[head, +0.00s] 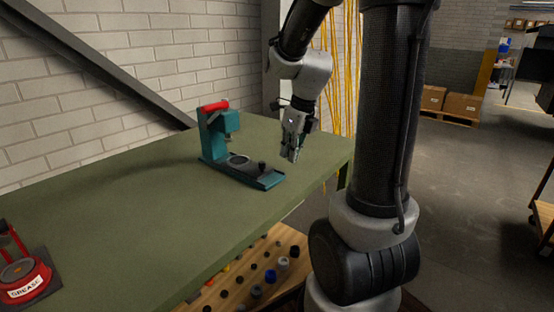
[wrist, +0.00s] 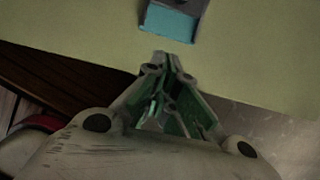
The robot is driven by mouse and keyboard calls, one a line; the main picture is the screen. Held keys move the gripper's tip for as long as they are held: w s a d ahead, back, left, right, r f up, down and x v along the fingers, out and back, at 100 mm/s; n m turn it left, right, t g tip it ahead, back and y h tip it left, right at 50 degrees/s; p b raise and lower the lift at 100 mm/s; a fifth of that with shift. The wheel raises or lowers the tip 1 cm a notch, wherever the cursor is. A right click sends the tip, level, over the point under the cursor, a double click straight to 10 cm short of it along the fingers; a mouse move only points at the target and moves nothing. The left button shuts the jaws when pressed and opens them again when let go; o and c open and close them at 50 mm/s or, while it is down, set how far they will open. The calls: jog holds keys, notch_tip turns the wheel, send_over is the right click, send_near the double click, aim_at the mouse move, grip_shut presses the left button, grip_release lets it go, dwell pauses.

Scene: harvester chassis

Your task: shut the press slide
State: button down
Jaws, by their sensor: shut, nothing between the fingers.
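The teal press (head: 214,138) with a red handle (head: 215,106) stands on the green bench. Its slide (head: 262,177) sticks out low toward the front right, with a dark knob (head: 262,166) near its outer end and a round plate (head: 238,160) behind it. My gripper (head: 291,158) is shut and empty, pointing down just right of the slide's outer end, apart from it in the head view. In the wrist view my gripper (wrist: 168,55) has its fingertips together, just short of the teal end of the slide (wrist: 170,22). Most of the press is out of the wrist view.
The green bench top (head: 130,190) is clear around the press. A red grease pot (head: 22,270) stands at the bench's near left. A wooden rack (head: 262,272) with several small parts is below the bench edge. A brick wall is behind.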

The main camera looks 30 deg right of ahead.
aim_at(270, 180)
jog(key=x, duration=0.8)
jog(key=shift+f, duration=0.2)
jog(key=w, duration=0.2)
jog(key=w+a+f, duration=0.1)
jog(key=shift+w+a+r, duration=0.1)
jog(key=shift+w+a, duration=0.1)
jog(key=shift+w, duration=0.3)
jog(key=shift+w, duration=0.1)
